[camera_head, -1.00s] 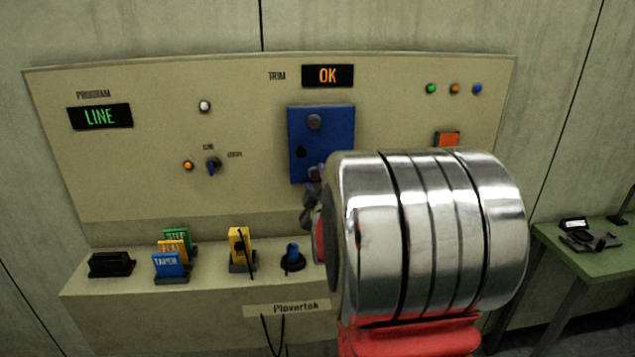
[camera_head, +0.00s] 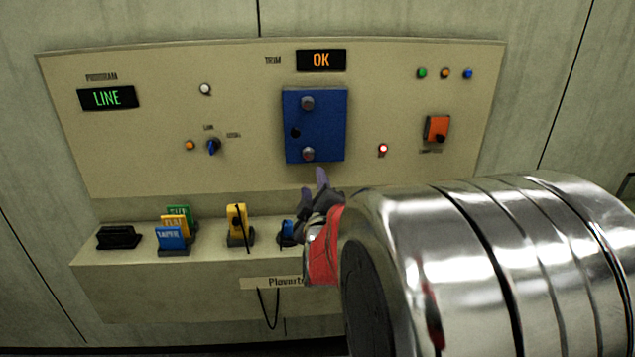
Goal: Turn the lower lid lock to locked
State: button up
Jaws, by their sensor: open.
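The blue lid (camera_head: 316,126) is a plate on the upright panel, right of centre. Its upper lock (camera_head: 307,103) and its lower lock (camera_head: 308,154) are round grey knobs; the lower one has a reddish tint. I cannot read which way either lock is turned. My gripper (camera_head: 312,188) is open and empty just below the lid's bottom edge, pointing up and left, apart from the lower lock. My large metal arm link hides the lower right of the panel and part of the ledge.
The ledge (camera_head: 90,262) below holds a black block (camera_head: 118,237), blue, yellow and green tags (camera_head: 172,238), a yellow key-like piece (camera_head: 237,222) and a blue knob (camera_head: 287,232) partly behind my gripper.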

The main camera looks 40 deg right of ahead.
jog(key=shift+s+r, duration=0.1)
jog(key=shift+s, duration=0.1)
dwell(0.3)
jog(key=m, duration=0.9)
jog(key=shift+w+a+r+m, duration=0.1)
jog(key=shift+m, duration=0.3)
